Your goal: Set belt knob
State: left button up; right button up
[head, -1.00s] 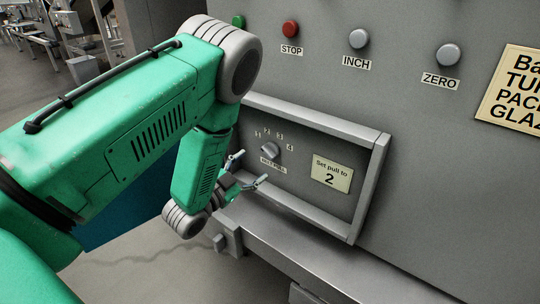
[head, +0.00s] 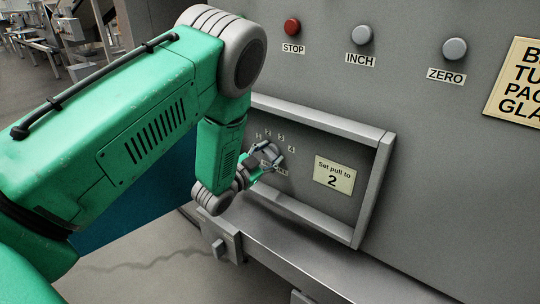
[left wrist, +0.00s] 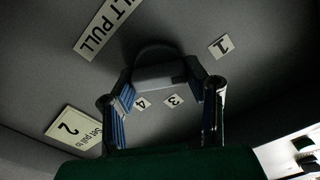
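The grey belt knob (head: 270,149) sits in the recessed panel (head: 310,150) below the number labels 1 to 4. My left gripper (head: 268,160) is at the knob, its fingers partly covering it and the label under it. In the left wrist view the knob (left wrist: 158,74) lies between the tips of the two spread fingers (left wrist: 166,90). I cannot tell whether either finger touches it. The wrist view shows labels 1, 3 and 4; label 2 is hidden there. A note reading "Set pull to 2" (head: 334,175) is right of the knob. My right gripper is out of view.
A raised grey frame (head: 370,190) borders the panel, with a ledge (head: 310,245) below it. Above are a red STOP button (head: 292,27) and grey INCH (head: 360,35) and ZERO (head: 454,49) buttons.

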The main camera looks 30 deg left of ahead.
pick_arm(q)
jog(key=shift+a+f, duration=0.1)
jog(key=shift+f, duration=0.05)
jog(key=shift+s+m, duration=0.1)
jog(key=shift+m, duration=0.2)
jog(key=m, duration=0.1)
jog(key=m+p, duration=0.1)
jog(key=shift+f+m, duration=0.2)
jog(key=shift+m, duration=0.1)
jog(key=shift+s+f+m+p, duration=0.1)
jog(key=shift+m+p, duration=0.5)
jog(key=shift+m, duration=1.6)
jog(key=o, duration=1)
jog(key=shift+o, duration=0.8)
